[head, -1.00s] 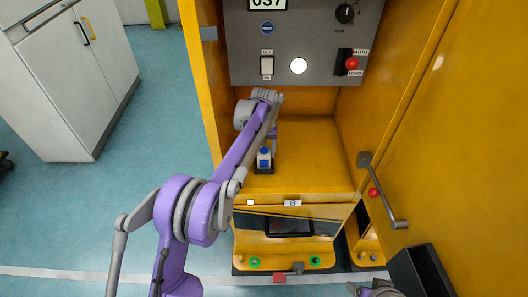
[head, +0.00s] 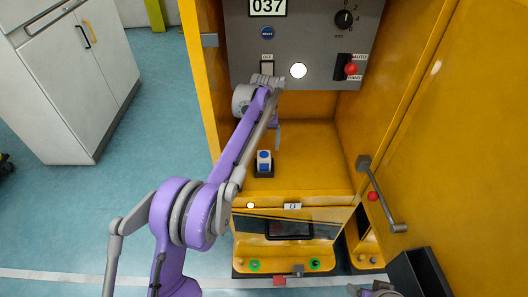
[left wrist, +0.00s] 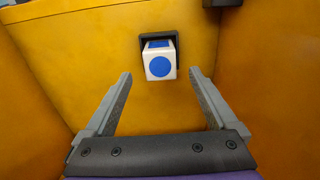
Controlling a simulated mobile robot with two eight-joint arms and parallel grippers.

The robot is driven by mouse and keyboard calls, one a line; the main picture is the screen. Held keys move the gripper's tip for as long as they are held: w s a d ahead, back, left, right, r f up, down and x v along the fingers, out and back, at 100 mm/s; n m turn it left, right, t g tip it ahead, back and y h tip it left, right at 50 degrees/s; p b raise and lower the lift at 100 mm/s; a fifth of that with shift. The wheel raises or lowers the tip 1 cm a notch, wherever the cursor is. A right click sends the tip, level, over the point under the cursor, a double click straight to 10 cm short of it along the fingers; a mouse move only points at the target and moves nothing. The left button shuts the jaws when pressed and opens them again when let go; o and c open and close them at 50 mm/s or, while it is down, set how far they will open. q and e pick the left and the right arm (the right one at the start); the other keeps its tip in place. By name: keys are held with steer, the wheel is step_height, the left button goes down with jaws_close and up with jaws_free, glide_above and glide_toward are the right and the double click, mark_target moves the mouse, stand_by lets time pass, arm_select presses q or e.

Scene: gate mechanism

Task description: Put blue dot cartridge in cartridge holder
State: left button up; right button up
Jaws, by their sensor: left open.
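The blue dot cartridge (head: 264,158) is a white block with blue dots. It sits in a small black holder (head: 263,174) on the floor of the yellow cabinet bay. In the left wrist view the cartridge (left wrist: 160,66) shows its blue dot toward the camera, with the black holder (left wrist: 144,39) around its far side. My left gripper (head: 277,139) is open and empty. It is apart from the cartridge, behind it and slightly right in the head view; the wrist view has the cartridge ahead, between the finger lines. A piece of my right arm shows at the bottom edge; its fingers are unclear.
A grey control panel (head: 310,45) with knobs and a display is above the bay. Yellow walls close in the bay at both sides. A yellow door (head: 445,130) with a grey handle (head: 385,200) stands at right. The bay floor right of the cartridge is clear.

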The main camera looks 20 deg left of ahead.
arm_select(q)
step_height(320, 180, up, 6)
steer(key=s+r+m+t, duration=0.15)
steer(key=s+r, duration=0.25)
steer(key=s, duration=1.1)
steer(key=s+f+m+t, duration=0.1)
steer(key=s+f, duration=0.4)
steer(key=s, duration=0.6)
steer(key=s+f+t, duration=0.2)
steer(key=s+f, duration=0.4)
steer(key=s, duration=0.5)
steer(key=shift+s+a+f+m+p, duration=0.2)
steer(key=shift+s+m+p, duration=0.1)
steer(key=shift+m+p, duration=0.1)
steer(key=shift+t, duration=0.25)
